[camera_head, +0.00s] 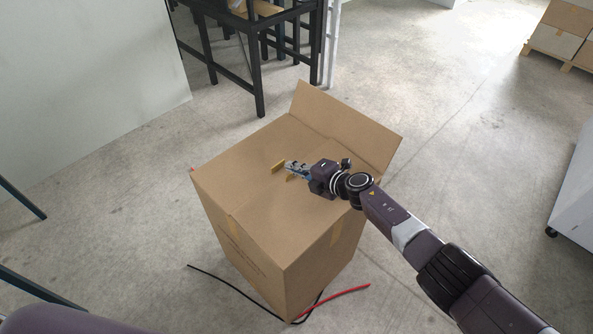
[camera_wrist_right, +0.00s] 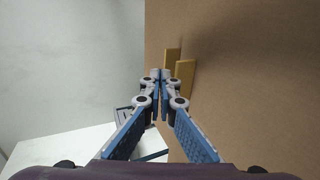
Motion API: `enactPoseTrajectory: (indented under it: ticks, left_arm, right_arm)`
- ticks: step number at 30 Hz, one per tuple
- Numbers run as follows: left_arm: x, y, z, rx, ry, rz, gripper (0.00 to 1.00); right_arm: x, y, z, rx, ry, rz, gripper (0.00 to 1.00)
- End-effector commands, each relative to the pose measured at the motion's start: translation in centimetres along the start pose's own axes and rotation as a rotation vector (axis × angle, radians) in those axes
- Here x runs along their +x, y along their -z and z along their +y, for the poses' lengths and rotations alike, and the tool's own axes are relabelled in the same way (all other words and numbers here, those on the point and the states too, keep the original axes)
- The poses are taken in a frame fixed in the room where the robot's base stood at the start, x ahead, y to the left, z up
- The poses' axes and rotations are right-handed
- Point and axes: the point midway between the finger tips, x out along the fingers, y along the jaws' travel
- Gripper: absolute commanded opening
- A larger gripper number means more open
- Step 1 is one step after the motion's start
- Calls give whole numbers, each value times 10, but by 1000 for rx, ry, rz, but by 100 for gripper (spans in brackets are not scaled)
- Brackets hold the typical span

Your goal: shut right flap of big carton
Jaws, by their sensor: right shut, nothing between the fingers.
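The big brown carton (camera_head: 240,178) stands on the floor in the middle of the head view. Its top looks mostly covered by folded-in flaps. One flap (camera_head: 352,128) stands up, leaning outward, along the far right edge. My right gripper (camera_head: 284,173) reaches in over the near right side, with its fingertips above the carton's top, to the near left of the raised flap. It is shut and empty. In the right wrist view its yellow fingertips (camera_wrist_right: 179,72) are close to a cardboard face (camera_wrist_right: 255,80); I cannot tell if they touch. My left gripper is not in view.
A red cable (camera_head: 340,298) and a black cable (camera_head: 225,282) lie on the floor at the carton's foot. A black-framed table (camera_head: 260,70) stands behind. A pale wall (camera_head: 80,70) is at left, a white cabinet (camera_head: 572,200) at right. Open floor surrounds the carton.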

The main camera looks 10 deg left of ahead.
Motion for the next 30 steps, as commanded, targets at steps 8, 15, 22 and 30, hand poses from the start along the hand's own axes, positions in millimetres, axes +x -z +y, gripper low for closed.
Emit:
enactPoseTrajectory:
  ticks: [8, 15, 22, 30]
  left_arm:
    - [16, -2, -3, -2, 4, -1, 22]
    - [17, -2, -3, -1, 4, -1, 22]
    - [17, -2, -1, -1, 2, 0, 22]
    - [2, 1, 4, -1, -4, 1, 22]
  right_arm:
    - [9, 0, -13, 0, 0, 1, 0]
    - [9, 0, -13, 0, 0, 1, 0]
    - [9, 0, -13, 0, 0, 1, 0]
    - [0, -5, 0, 0, 0, -1, 0]
